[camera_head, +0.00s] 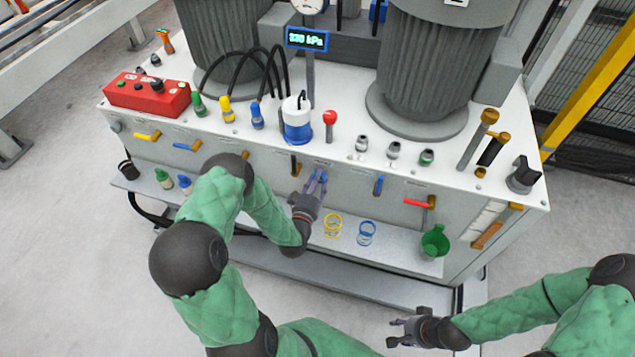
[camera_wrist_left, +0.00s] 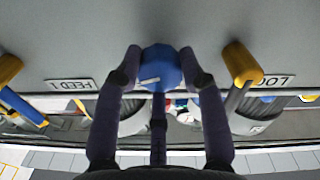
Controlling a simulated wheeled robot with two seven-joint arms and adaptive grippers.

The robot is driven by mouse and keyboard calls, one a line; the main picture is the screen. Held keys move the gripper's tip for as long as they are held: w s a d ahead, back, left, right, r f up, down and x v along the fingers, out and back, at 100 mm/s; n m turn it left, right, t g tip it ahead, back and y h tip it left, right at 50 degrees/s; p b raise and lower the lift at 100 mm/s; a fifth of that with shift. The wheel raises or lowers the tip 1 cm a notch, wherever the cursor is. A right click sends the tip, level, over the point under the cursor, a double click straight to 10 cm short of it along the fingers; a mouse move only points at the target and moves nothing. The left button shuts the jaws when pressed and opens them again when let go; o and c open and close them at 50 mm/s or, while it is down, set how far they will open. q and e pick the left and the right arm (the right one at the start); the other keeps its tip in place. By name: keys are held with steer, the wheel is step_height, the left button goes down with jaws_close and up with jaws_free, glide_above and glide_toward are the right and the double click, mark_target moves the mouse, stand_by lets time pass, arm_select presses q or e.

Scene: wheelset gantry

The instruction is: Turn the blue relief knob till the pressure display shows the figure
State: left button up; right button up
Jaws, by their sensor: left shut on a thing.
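The blue relief knob (camera_wrist_left: 160,68) sits between the fingertips of my left gripper (camera_wrist_left: 160,58) in the left wrist view, with a pale mark on its face. The fingers touch it on both sides. In the head view my left gripper (camera_head: 318,176) reaches the cabinet's front panel and mostly hides the knob. The pressure display (camera_head: 307,39) is a small blue screen on a post; it seems to read 330 kPa, the first digit being blurred. My right gripper (camera_head: 399,332) is open and empty, low in front of the cabinet.
Levers flank the knob, one yellow-handled (camera_wrist_left: 242,64) close on its right in the wrist view. A red control box (camera_head: 148,95) stands on the cabinet top.

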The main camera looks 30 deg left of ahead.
arm_select(q)
steer(key=m+b, duration=0.2)
steer(key=m, duration=1)
steer(key=shift+f, duration=0.1)
steer(key=shift+b, duration=0.3)
steer(key=o, duration=1.1)
steer(key=shift+o, duration=0.2)
steer(key=v, duration=1.2)
steer(key=shift+r, duration=0.2)
